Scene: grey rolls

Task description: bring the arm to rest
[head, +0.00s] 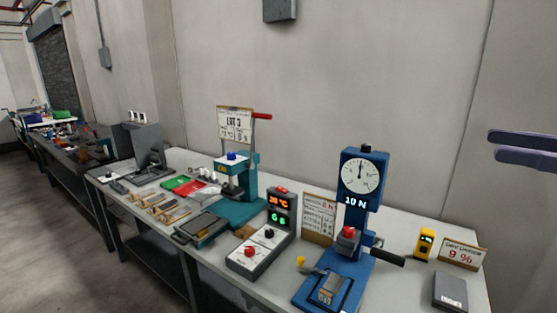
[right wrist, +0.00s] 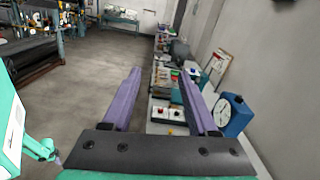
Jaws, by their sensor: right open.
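My right gripper (head: 493,143) juts in from the right edge of the head view, high above the right end of the bench and in front of the bare wall. Its two purple fingers are apart with nothing between them. In the right wrist view the gripper (right wrist: 160,72) is also open and empty, its fingers pointing along the bench, with floor and bench showing between them. My left gripper shows clearly in neither view.
Open floor (right wrist: 105,60) lies beside the bench.

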